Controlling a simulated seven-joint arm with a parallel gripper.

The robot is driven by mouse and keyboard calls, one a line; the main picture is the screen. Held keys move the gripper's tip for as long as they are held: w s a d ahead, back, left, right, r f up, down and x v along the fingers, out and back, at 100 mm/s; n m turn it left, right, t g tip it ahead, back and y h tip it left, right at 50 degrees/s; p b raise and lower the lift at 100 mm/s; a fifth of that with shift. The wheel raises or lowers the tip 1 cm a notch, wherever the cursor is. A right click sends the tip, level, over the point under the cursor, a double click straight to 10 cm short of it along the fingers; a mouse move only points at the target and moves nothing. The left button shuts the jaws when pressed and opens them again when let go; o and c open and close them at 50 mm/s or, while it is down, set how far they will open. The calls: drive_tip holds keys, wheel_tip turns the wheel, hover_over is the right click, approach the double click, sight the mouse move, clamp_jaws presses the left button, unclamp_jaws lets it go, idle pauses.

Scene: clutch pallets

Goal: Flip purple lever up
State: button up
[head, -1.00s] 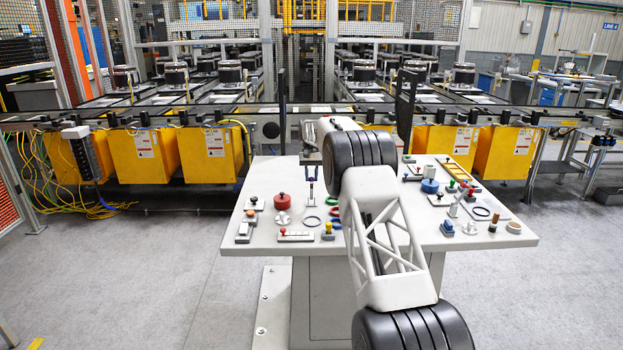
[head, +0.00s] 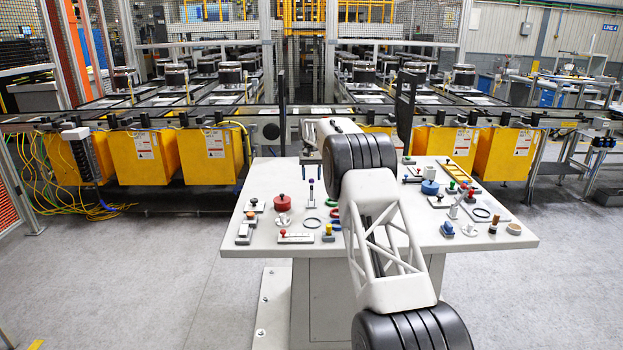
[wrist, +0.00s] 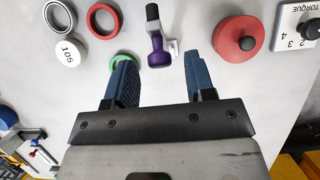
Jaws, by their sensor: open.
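The purple lever (wrist: 159,52) shows in the wrist view as a purple piece with a black end, beside a pale mount. The lever lies between and slightly beyond the fingertips in the picture, with nothing held. I cannot tell the height gap.
A red disc (wrist: 236,42) with a black knob sits just right of the right finger. A torque dial plate (wrist: 299,35) is at the upper right. A green ring (wrist: 124,59), a red ring (wrist: 103,20) and a white "105" disc (wrist: 68,53) lie to the left.

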drive_tip(key=v, duration=0.7)
drive_tip(key=shift+s+r, duration=0.1)
idle(0.4)
drive_tip(key=s+d+r+t, duration=0.1)
drive_tip(key=s+d+r, duration=0.2)
drive_tip(key=s+r, duration=0.5)
drive_tip(key=s+d+r+t, duration=0.1)
drive_tip(key=s+d+r, duration=0.2)
drive_tip(key=s+r, duration=0.5)
drive_tip(key=s+d+r+t, duration=0.1)
drive_tip(key=s+d+r, duration=0.15)
drive_tip(key=s, duration=0.75)
drive_tip(key=s+d+r+t, duration=0.1)
drive_tip(key=s+d+r, duration=0.15)
drive_tip(key=s, duration=0.75)
drive_tip(key=s+d+f+t, duration=0.1)
drive_tip(key=s, duration=1.1)
drive_tip(key=s+d+f+t, duration=0.1)
drive_tip(key=s+d, duration=0.1)
drive_tip(key=s, duration=1)
drive_tip(key=s+f, duration=0.6)
drive_tip(key=s, duration=0.6)
drive_tip(key=s+d+f+t, duration=0.1)
drive_tip(key=s+f, duration=0.5)
drive_tip(key=s, duration=0.6)
drive_tip(key=shift+s+d+f, duration=0.2)
drive_tip(key=shift+s+f, duration=0.05)
drive_tip(key=shift+f, duration=0.15)
